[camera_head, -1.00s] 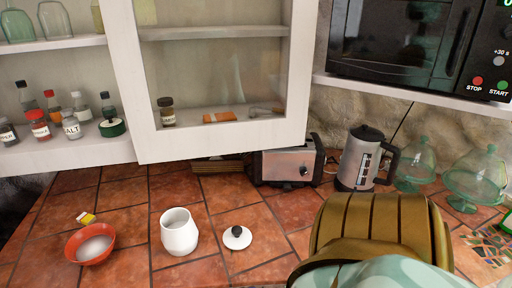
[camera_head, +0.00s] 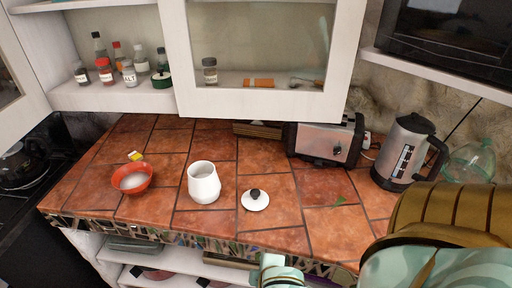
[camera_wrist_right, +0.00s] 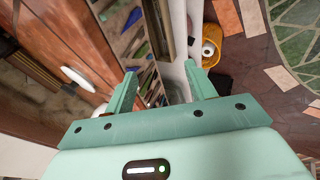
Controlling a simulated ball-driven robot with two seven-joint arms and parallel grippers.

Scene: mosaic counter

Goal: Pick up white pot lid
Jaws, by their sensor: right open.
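The white pot lid (camera_head: 255,200), round with a black knob, lies flat on the tiled counter, right of the white pot (camera_head: 204,186). The pot is upright and uncovered. My right gripper (camera_head: 277,268) shows partly at the bottom of the head view, by the counter's front edge and apart from the lid. In the right wrist view its two mint fingers (camera_wrist_right: 163,82) are spread with nothing between them. The lid shows there too as a white oval (camera_wrist_right: 77,79), left of the fingers. My left gripper is not in view.
A red-orange bowl (camera_head: 132,179) stands left of the pot. A toaster (camera_head: 325,142) and a kettle (camera_head: 404,152) stand behind and to the right. The mosaic front edge (camera_head: 190,238) has shelves below it. The tiles around the lid are clear.

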